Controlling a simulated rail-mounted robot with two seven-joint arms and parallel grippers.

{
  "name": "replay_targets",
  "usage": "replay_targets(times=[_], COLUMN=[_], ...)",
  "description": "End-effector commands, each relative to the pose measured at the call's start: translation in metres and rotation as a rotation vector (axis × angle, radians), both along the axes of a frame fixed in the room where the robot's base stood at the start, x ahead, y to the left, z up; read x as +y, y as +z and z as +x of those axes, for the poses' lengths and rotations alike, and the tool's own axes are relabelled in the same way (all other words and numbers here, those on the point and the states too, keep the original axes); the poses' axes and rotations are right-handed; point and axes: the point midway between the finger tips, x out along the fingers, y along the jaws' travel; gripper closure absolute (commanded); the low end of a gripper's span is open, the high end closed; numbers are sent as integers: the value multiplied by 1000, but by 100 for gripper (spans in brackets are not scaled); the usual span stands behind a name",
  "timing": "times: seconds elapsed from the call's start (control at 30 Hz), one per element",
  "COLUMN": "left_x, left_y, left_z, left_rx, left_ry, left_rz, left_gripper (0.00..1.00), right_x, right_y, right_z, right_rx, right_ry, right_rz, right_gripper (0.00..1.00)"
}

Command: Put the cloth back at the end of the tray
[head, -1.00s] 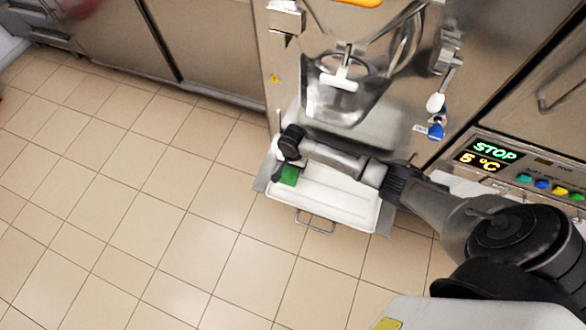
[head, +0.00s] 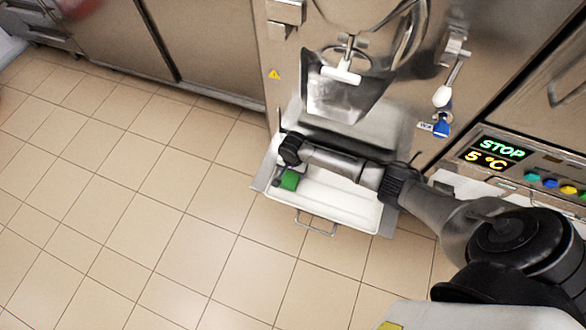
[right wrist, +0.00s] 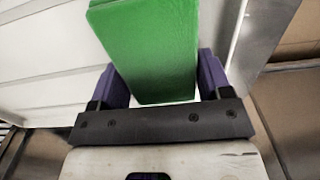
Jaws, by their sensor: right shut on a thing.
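The green cloth (head: 290,180) is at the left end of the white tray (head: 340,205) in the head view. It looks like a folded green block in the right wrist view (right wrist: 155,50). My right gripper (right wrist: 155,85) is shut on the cloth, with one finger on each side of it. In the head view my right gripper (head: 287,168) is over the tray's left end, partly hidden by its own wrist. I cannot tell whether the cloth touches the tray floor. My left gripper is not in view.
The steel batch freezer (head: 400,90) stands right behind the tray, its spout (head: 340,95) above it. A wire handle (head: 315,222) sticks out at the tray's front. A control panel (head: 500,160) is to the right. Open tiled floor (head: 150,220) lies to the left.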

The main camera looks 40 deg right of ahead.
Motion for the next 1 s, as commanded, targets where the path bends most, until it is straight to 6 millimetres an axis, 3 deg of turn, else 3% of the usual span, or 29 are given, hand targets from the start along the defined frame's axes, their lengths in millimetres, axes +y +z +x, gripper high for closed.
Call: replay_targets(times=[0.3,0.57,1.0], left_x=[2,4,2], left_y=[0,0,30], left_z=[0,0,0], left_rx=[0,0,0], left_ry=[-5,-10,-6], left_rz=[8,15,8], left_gripper=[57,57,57], right_x=[0,0,0], right_y=[-1,1,61], right_z=[0,0,0], right_rx=[0,0,0], right_ry=[0,1,1], right_rz=[0,-1,1], right_gripper=[3,3,3])
